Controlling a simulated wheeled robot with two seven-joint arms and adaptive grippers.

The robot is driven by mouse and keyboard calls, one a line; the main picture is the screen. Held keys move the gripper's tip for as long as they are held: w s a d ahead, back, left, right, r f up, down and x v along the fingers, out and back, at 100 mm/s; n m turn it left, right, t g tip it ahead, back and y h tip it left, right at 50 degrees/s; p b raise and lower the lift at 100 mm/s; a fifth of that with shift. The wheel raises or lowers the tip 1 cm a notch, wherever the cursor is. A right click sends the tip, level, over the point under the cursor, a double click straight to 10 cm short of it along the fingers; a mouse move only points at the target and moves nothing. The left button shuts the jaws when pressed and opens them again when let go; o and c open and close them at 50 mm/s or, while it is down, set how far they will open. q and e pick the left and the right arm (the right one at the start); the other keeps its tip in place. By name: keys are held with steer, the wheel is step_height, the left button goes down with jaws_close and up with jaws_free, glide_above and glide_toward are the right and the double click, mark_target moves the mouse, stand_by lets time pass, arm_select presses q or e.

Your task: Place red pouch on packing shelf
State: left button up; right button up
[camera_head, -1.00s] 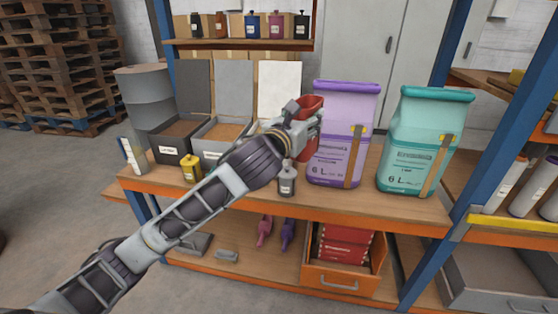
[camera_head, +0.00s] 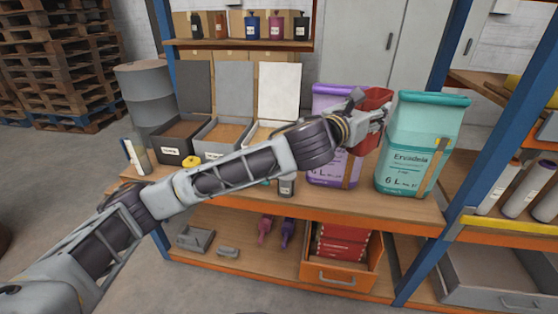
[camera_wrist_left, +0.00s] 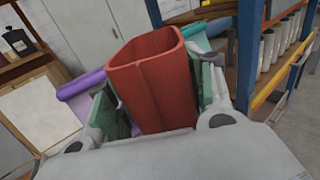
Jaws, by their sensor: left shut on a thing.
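The red pouch (camera_head: 371,106) is in my left gripper (camera_head: 372,119), held in front of the gap between the purple sack and the teal sack. In the left wrist view the red pouch (camera_wrist_left: 153,80) stands between the two green-padded fingers (camera_wrist_left: 155,100), its top rim open. The arm hides part of the purple sack (camera_head: 327,176). The teal sack (camera_head: 414,150) stands just right of the gripper. The upper shelf (camera_head: 240,43) at the back left carries several small bottles. Which shelf is the packing shelf I cannot tell. My right gripper is not in view.
Open boxes (camera_head: 176,150) with raised lids stand at the left of the bench (camera_head: 400,208). A grey bottle (camera_head: 286,186) and a yellow bottle (camera_head: 192,163) stand near its front. An orange drawer (camera_head: 340,274) stands open below. A blue post (camera_head: 480,150) and side shelves are at right.

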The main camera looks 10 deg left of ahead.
mark_target(385, 131)
arm_select(q)
steer(key=d+f, duration=0.1)
steer(key=d+f+m+g+h, duration=0.1)
steer(key=d+f, duration=0.1)
steer(key=w+d+f+m+h, duration=0.1)
steer(key=d+f, duration=0.1)
steer(key=shift+w+g+p, duration=0.1)
steer(key=shift+g+p, duration=0.3)
steer(key=d+f+m+g+h, duration=0.2)
steer(key=f, duration=0.5)
steer(key=s+d+f+m+g+h, duration=0.1)
steer(key=d+f+m+g+h, duration=0.1)
steer(key=f, duration=0.6)
steer(key=shift+s+f+g, duration=0.2)
steer(key=shift+f+g, duration=0.05)
steer(key=shift+g, duration=0.35)
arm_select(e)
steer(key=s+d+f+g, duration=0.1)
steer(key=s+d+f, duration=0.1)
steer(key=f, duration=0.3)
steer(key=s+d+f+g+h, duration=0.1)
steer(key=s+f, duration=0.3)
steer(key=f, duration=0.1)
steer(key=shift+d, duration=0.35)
arm_select(q)
steer(key=shift+w+f, duration=0.15)
steer(key=shift+w, duration=0.05)
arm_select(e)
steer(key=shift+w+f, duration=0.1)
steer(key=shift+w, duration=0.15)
